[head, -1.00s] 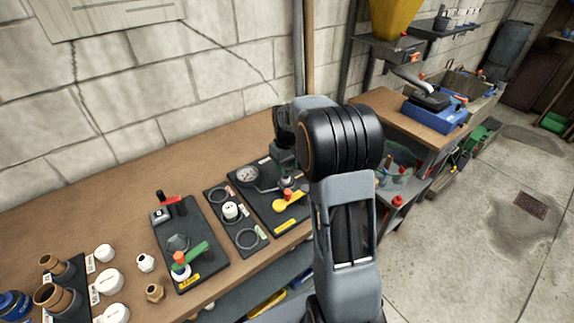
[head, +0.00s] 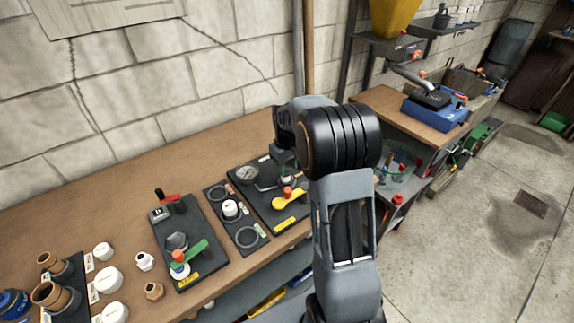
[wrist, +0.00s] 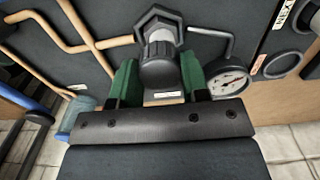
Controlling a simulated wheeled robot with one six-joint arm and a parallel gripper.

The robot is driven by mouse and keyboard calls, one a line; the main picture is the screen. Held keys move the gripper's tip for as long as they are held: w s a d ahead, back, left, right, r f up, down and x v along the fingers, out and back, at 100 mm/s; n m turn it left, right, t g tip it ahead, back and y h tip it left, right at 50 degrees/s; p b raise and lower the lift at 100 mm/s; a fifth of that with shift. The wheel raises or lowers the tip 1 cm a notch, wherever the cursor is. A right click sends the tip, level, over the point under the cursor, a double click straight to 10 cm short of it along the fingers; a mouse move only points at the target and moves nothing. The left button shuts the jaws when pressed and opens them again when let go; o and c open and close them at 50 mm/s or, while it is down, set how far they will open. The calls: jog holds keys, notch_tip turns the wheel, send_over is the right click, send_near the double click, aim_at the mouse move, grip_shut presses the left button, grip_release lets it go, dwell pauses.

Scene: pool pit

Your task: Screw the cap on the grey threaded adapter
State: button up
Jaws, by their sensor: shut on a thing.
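In the wrist view, a dark grey ribbed cap (wrist: 160,72) is between the two green fingers of my gripper (wrist: 159,78), which are shut on it. Just beyond the cap is a paler grey round fitting (wrist: 159,37), which looks like the adapter, inside a dark hexagonal collar (wrist: 139,27). The cap lines up with this fitting and appears to meet it; how far it is threaded on cannot be told. In the head view, my arm hides most of the gripper and the cap, at the dark gauge board (head: 262,205).
A round gauge (wrist: 228,82) and its grey pipe are close to the right finger. Copper pipes (wrist: 88,42) run on the panel at left. In the head view, a yellow lever valve (head: 290,199) and an O-ring board (head: 236,228) are near my gripper.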

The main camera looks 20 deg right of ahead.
jog(key=shift+s+f+b, duration=0.1)
jog(key=shift+f+b, duration=0.35)
jog(key=shift+f, duration=0.3)
jog(key=shift+f, duration=0.25)
jog(key=shift+c, duration=0.3)
jog(key=shift+s+f, duration=0.1)
jog(key=shift+c, duration=0.3)
jog(key=shift+f, duration=0.1)
jog(key=shift+w+b, duration=0.2)
jog(key=shift+b, duration=0.1)
jog(key=shift+d+f, duration=0.1)
jog(key=shift+f, duration=0.35)
dwell(1.4)
